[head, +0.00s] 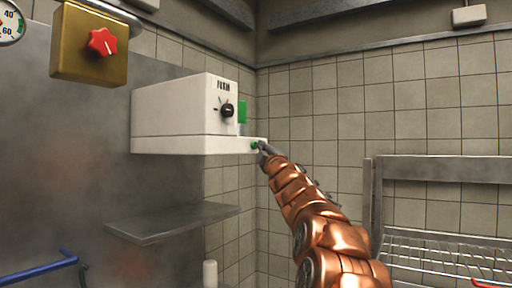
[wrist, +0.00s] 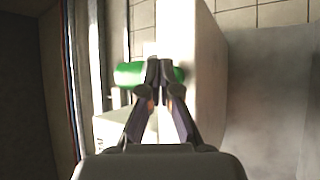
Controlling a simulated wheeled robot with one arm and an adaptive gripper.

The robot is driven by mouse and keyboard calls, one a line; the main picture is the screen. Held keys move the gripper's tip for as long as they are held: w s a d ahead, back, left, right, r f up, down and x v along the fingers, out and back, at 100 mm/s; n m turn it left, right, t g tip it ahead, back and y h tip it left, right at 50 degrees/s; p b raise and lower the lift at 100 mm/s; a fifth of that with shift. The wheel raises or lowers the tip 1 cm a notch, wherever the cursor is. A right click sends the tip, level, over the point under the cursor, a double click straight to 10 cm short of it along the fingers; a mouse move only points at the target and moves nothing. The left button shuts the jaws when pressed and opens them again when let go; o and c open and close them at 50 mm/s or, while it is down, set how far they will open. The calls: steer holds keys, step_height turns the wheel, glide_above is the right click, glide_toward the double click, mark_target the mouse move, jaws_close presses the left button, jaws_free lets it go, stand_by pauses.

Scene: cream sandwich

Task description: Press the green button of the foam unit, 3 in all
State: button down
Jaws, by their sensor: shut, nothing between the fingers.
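The foam unit (head: 180,110) is a white box on the wall with a black dial (head: 227,110). The small green button (head: 254,146) is on its lower ledge at the right end. A larger green block (head: 243,111) stands above the ledge. My gripper (head: 265,149) is shut and empty, with its tips right at the button; whether they touch it I cannot tell. In the wrist view my shut fingertips (wrist: 160,66) lie in front of a green piece (wrist: 130,74) and hide its middle.
A brass box (head: 90,45) with a red star knob hangs at the upper left. A metal shelf (head: 175,222) is below the unit. A wire rack (head: 440,250) stands at the right. A blue bar (head: 40,269) is at the lower left.

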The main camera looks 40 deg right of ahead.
steer(key=shift+w+a, duration=0.1)
steer(key=shift+w, duration=0.25)
stand_by(0.5)
steer(key=shift+s, duration=0.1)
steer(key=shift+s+d, duration=0.25)
steer(key=shift+s, duration=0.5)
steer(key=s, duration=0.2)
steer(key=s+d+p, duration=0.1)
steer(key=s, duration=0.1)
steer(key=shift+s+d, duration=0.2)
steer(key=shift+s, duration=0.2)
stand_by(0.9)
